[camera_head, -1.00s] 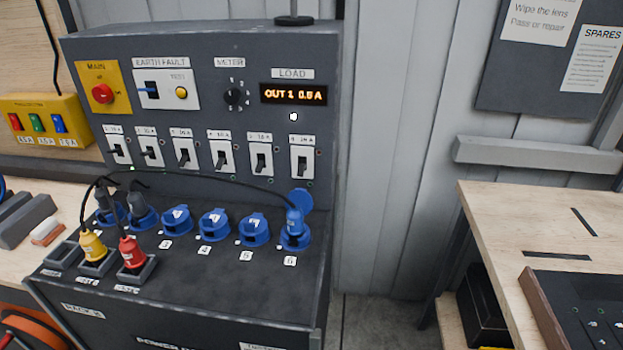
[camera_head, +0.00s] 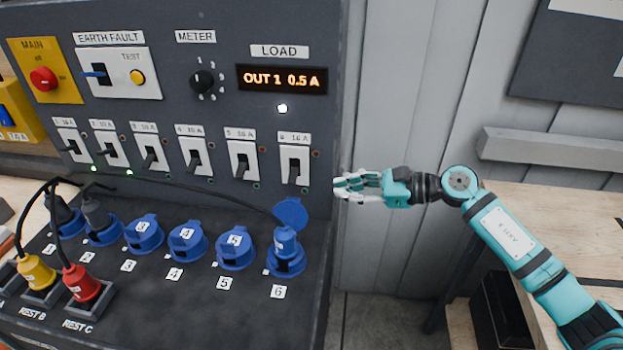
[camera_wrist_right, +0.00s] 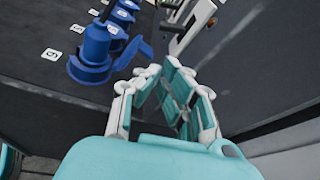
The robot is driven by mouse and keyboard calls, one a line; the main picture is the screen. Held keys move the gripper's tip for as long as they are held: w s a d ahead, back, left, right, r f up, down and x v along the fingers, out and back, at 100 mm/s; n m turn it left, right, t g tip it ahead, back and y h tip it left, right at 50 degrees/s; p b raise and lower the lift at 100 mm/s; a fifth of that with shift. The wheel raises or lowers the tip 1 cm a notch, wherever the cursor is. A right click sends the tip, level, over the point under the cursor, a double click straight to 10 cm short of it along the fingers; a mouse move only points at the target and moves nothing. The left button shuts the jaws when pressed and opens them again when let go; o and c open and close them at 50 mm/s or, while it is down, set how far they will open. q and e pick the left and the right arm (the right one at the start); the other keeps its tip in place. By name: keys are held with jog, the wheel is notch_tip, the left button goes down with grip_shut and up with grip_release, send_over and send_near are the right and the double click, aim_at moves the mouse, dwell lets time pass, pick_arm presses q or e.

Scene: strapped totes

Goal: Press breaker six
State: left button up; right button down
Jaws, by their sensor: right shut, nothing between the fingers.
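Breaker six (camera_head: 294,164) is the rightmost white switch in the row on the grey panel, and its dark lever points down. My right gripper (camera_head: 340,188) is shut and empty, just past the panel's right edge. Its fingertips point left toward breaker six, with a gap between them and the switch. In the right wrist view the shut fingers (camera_wrist_right: 150,80) are in front, and a white switch housing (camera_wrist_right: 190,25) with a dark lever is beyond them, partly cut off. My left gripper is not in view.
A blue plug stands in socket six (camera_head: 285,260), with its blue lid (camera_head: 291,211) raised below the breaker. A black cable runs from it to the left. The load display (camera_head: 282,79) reads OUT 1 0.5 A. A wooden bench (camera_head: 540,215) is at the right.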

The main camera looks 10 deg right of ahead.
aim_at(293, 176)
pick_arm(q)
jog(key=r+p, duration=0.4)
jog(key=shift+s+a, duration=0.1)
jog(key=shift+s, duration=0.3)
pick_arm(e)
jog(key=w+a+f+n, duration=0.1)
jog(key=w+a, duration=0.2)
jog(key=a, duration=0.5)
jog(key=shift+w+a+f+n+h, duration=0.2)
jog(key=shift+w+f+n+h, duration=0.1)
jog(key=shift+w+f, duration=0.1)
pick_arm(q)
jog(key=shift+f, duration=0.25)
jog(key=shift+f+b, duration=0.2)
jog(key=shift+b, duration=0.1)
pick_arm(e)
jog(key=shift+s+r, duration=0.1)
jog(key=shift+s, duration=0.05)
